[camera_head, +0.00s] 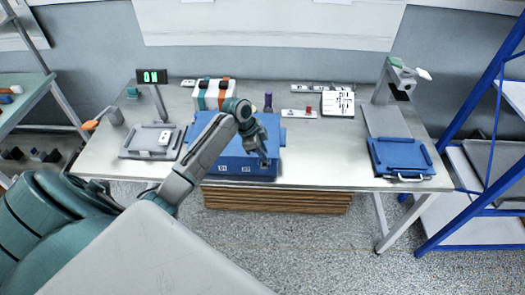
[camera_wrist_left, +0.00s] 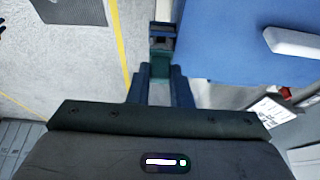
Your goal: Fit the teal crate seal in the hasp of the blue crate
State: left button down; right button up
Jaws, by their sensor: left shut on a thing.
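The blue crate (camera_head: 235,172) stands at the front edge of the table, and its blue surface fills the upper right of the left wrist view (camera_wrist_left: 240,45). My left gripper (camera_head: 264,160) is at the crate's front right, pointing down. In the left wrist view its fingers (camera_wrist_left: 160,88) are shut on the teal crate seal (camera_wrist_left: 160,67). A dark hasp (camera_wrist_left: 162,38) sticks out from the crate's side, straight beyond the seal. The seal's far end meets the hasp's near edge in the picture; I cannot tell whether it is inside. My right gripper is not in view.
A grey tray (camera_head: 136,152) lies left of the crate and a blue case (camera_head: 408,174) lies at the right. A white box with teal and orange straps (camera_head: 213,93) stands behind the crate. The table (camera_head: 325,155) is clear between crate and blue case.

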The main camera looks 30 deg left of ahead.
pick_arm(q)
jog(key=shift+p, duration=0.3)
dwell(0.8)
jog(key=shift+f+b, duration=0.5)
jog(key=shift+f, duration=0.7)
jog(key=shift+r, duration=0.15)
jog(key=shift+r+p, duration=0.75)
jog(key=shift+p, duration=0.15)
jog(key=shift+p, duration=0.6)
dwell(1.3)
jog(key=shift+f+b, duration=0.5)
jog(key=shift+f, duration=0.45)
